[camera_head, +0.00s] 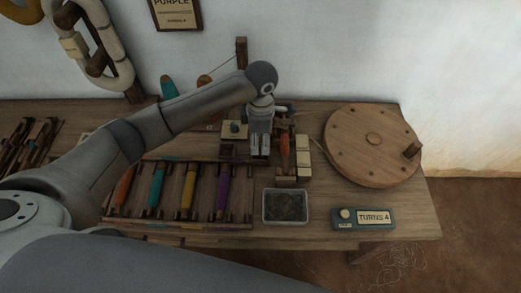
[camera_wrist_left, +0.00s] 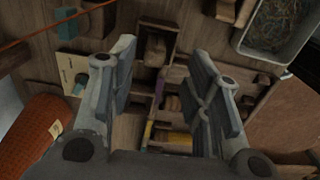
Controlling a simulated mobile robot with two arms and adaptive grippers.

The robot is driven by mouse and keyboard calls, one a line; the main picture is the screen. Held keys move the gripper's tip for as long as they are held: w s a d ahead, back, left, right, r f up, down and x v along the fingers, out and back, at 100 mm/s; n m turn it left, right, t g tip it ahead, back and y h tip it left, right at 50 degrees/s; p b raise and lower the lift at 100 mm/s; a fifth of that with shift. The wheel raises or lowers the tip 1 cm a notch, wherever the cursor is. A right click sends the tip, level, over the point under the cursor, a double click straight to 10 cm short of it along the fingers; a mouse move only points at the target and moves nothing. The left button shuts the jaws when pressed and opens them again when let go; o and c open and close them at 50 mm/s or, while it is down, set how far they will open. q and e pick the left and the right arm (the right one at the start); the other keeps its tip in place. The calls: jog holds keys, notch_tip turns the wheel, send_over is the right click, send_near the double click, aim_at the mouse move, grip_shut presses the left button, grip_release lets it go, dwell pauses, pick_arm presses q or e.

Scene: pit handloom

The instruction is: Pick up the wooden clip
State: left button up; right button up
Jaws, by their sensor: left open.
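My left gripper (camera_head: 261,152) reaches over the middle of the table, pointing down; in the left wrist view (camera_wrist_left: 160,58) its two fingers are apart with nothing held between them. A small dark wooden box (camera_wrist_left: 172,28) lies below and beyond the fingertips in that view. A small brown wooden piece (camera_wrist_left: 155,48) sits in it, seen between the fingers; it may be the wooden clip, but I cannot tell for sure. In the head view my gripper and wrist hide part of this area. My right gripper is not in view.
A rack with several coloured bobbins (camera_head: 189,190) lies left of the gripper. A grey tray of thread scraps (camera_head: 286,207), a "TURNS 4" box (camera_head: 363,218) and a round wooden wheel (camera_head: 372,146) are at the right. An orange spool (camera_wrist_left: 42,135) stands close to the left finger.

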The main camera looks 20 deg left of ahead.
aim_at(261, 146)
pick_arm(q)
jog(key=f, duration=0.4)
jog(key=shift+w+a+f, duration=0.1)
jog(key=shift+w+f, duration=0.2)
jog(key=shift+f, duration=0.1)
jog(key=c, duration=0.9)
